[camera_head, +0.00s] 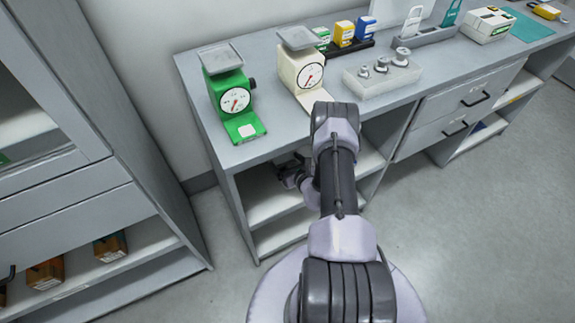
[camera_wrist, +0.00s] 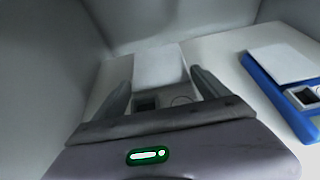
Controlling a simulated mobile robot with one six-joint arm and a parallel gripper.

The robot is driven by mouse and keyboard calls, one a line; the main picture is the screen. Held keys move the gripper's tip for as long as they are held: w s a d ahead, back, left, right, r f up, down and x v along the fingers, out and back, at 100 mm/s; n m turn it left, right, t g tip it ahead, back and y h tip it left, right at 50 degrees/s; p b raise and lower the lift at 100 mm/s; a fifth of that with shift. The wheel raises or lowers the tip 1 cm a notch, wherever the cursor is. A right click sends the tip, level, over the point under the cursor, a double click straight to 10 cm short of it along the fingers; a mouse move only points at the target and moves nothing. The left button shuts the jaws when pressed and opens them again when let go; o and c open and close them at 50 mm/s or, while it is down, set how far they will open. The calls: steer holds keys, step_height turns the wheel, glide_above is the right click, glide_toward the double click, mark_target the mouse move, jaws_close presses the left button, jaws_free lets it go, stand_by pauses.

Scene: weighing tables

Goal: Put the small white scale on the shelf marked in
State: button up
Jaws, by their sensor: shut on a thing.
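The small white scale shows in the wrist view, with its pale square plate (camera_wrist: 158,65) and a dark display nearer me. My gripper (camera_wrist: 162,92) is shut on it, one finger on each side of its body. In the head view my gripper (camera_head: 292,174) is at the open shelf bay (camera_head: 262,198) under the left end of the table, and the scale cannot be made out there. The wrist view shows a pale shelf surface (camera_wrist: 217,48) under or behind the scale; I cannot tell whether they touch. No shelf marking is readable.
A blue scale (camera_wrist: 262,82) with a white plate stands right of the held scale. Pale walls bound the bay at left and back. On the table above (camera_head: 290,128) stand a green dial scale (camera_head: 226,91), a cream dial scale (camera_head: 303,70) and a weight block (camera_head: 380,84).

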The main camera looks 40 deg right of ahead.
step_height(320, 180, down, 6)
steer(key=shift+r+b, duration=0.25)
steer(key=shift+b, duration=0.85)
steer(key=shift+r, duration=0.2)
steer(key=shift+f, duration=0.2)
steer(key=o, duration=1.8)
steer(key=shift+o, duration=0.2)
steer(key=shift+r, duration=0.1)
steer(key=p+v, duration=0.5)
steer(key=v, duration=0.6)
steer(key=shift+r+p, duration=0.2)
steer(key=shift+p, duration=0.1)
steer(key=shift+s+a+r, duration=0.1)
steer(key=shift+s, duration=0.4)
